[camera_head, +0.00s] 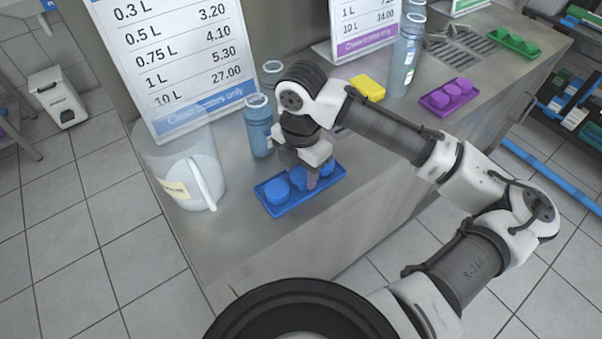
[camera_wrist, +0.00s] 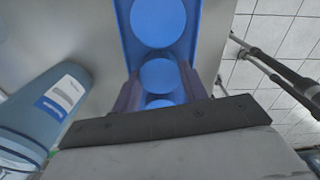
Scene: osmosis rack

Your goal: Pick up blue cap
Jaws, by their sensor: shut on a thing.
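A blue tray (camera_head: 285,207) with three round blue caps lies on the steel counter near its front edge. The left cap (camera_head: 277,189) is clear of my gripper. The middle blue cap (camera_wrist: 159,74) is between my two fingers in the wrist view, and my gripper (camera_head: 311,180) is shut on it. The cap seems to be still at the tray; I cannot tell if it is raised. The third cap (camera_wrist: 160,103) is partly hidden by my gripper's body.
Blue bottles (camera_head: 258,126) stand just behind the tray. A clear jug (camera_head: 180,165) with a handle is to the left, by a price sign (camera_head: 185,60). A purple tray (camera_head: 448,97), a yellow block (camera_head: 367,88) and a green tray (camera_head: 513,41) lie farther right.

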